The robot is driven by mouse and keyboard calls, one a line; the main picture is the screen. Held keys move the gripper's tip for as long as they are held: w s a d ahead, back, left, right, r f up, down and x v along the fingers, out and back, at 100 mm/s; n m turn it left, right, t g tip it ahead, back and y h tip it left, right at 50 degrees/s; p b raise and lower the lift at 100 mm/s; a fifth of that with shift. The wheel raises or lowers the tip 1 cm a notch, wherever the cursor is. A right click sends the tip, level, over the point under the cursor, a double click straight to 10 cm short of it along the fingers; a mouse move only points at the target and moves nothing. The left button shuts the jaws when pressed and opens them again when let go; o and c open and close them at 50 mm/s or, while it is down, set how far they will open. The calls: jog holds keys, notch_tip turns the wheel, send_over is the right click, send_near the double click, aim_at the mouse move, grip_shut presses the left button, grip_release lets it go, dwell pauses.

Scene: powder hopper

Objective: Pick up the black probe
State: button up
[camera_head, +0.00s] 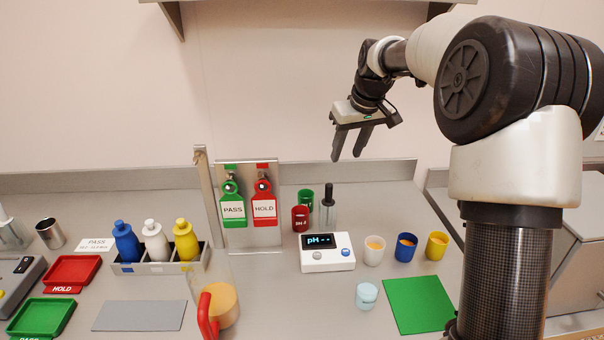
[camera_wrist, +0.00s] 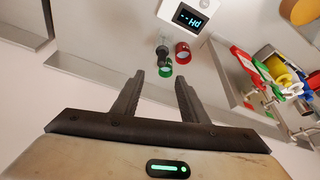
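The black probe (camera_head: 328,194) stands upright in a clear holder behind the pH meter (camera_head: 327,252), beside a red cup (camera_head: 300,218) and a green cup (camera_head: 305,198). In the wrist view the probe (camera_wrist: 162,54) shows end-on from above, close to the green cup (camera_wrist: 165,70) and red cup (camera_wrist: 183,52). My gripper (camera_head: 347,158) is raised above and behind the probe, apart from it. Its two fingers are spread with nothing between them, as the wrist view shows (camera_wrist: 160,85).
White, blue (camera_head: 405,247) and yellow (camera_head: 437,245) cups stand right of the meter. A green mat (camera_head: 419,304) and a pale blue jar (camera_head: 366,295) lie in front. A stand with PASS (camera_head: 233,209) and HOLD (camera_head: 264,208) tags rises to the left. The back wall is close behind.

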aim_at(330, 185)
jog(key=x, duration=0.8)
jog(key=w+p+x, duration=0.1)
jog(key=x, duration=0.3)
jog(key=shift+w+a, duration=0.2)
jog(key=shift+a, duration=0.05)
jog(key=shift+a+p+x, duration=0.15)
jog(key=shift+p+x, duration=0.1)
jog(key=shift+x, duration=1.2)
jog(key=shift+a+p+x, duration=0.15)
jog(key=shift+p+x, duration=0.05)
jog(key=shift+x, duration=1.25)
jog(key=shift+s, duration=0.1)
jog(key=c, duration=1)
